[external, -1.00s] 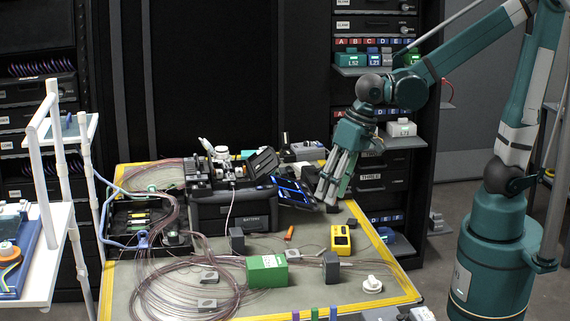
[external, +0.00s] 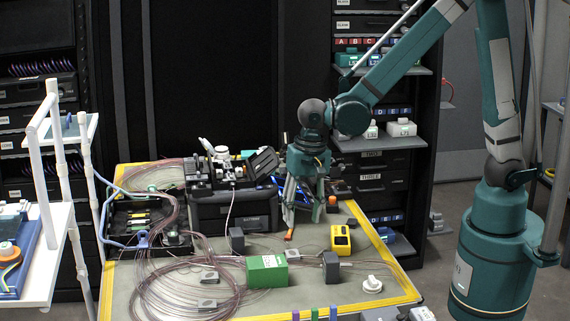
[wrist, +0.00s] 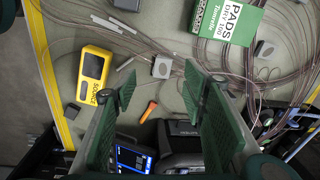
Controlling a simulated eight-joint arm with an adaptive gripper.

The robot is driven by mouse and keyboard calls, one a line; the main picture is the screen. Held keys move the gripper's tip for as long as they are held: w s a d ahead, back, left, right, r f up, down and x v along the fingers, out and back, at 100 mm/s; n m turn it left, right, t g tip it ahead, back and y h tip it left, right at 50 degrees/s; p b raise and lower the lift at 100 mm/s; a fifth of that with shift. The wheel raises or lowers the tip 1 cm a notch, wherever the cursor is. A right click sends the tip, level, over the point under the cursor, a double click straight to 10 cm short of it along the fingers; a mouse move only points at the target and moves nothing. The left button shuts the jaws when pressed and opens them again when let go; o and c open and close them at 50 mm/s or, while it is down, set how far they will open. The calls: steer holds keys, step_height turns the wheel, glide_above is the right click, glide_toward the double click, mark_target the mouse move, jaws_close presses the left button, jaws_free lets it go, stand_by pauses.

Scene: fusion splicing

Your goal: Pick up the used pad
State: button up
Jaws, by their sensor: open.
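My gripper (external: 302,218) points down over the worktable, right of the black splicer, with its fingers apart and empty. Its two green fingers also show in the wrist view (wrist: 160,78). No item is clearly marked as the used pad. A small pale square with a dark spot (wrist: 162,67) could be it; it lies flat on the table and appears between the fingertips in the wrist view, apart from them. It also shows in the external view (external: 321,254). A green box labelled PADS DRY 100 (wrist: 226,20) stands near it, also in the external view (external: 267,271).
A yellow device (external: 341,239) and a small orange piece (wrist: 148,111) lie close by. The splicer (external: 234,205) stands left of my gripper.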

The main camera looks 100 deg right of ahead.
mark_target(293, 254)
steer(key=shift+w+d+f+m+g+p, duration=0.15)
steer(key=shift+w+d+f+m, duration=0.25)
steer(key=shift+f, duration=0.4)
steer(key=shift+w+d+f+m+g+p, duration=0.1)
steer(key=shift+w+d+f+m+g, duration=0.15)
steer(key=shift+f+m, duration=0.4)
steer(key=shift+w+d+f+m+g+p, duration=0.1)
steer(key=shift+w+d+f+m, duration=0.2)
steer(key=shift+f, duration=0.65)
steer(key=shift+f, duration=1.3)
steer(key=shift+b, duration=0.3)
steer(key=shift+w+f+b, duration=0.2)
steer(key=shift+f+b, duration=0.4)
steer(key=shift+f, duration=2.05)
steer(key=c, duration=0.7)
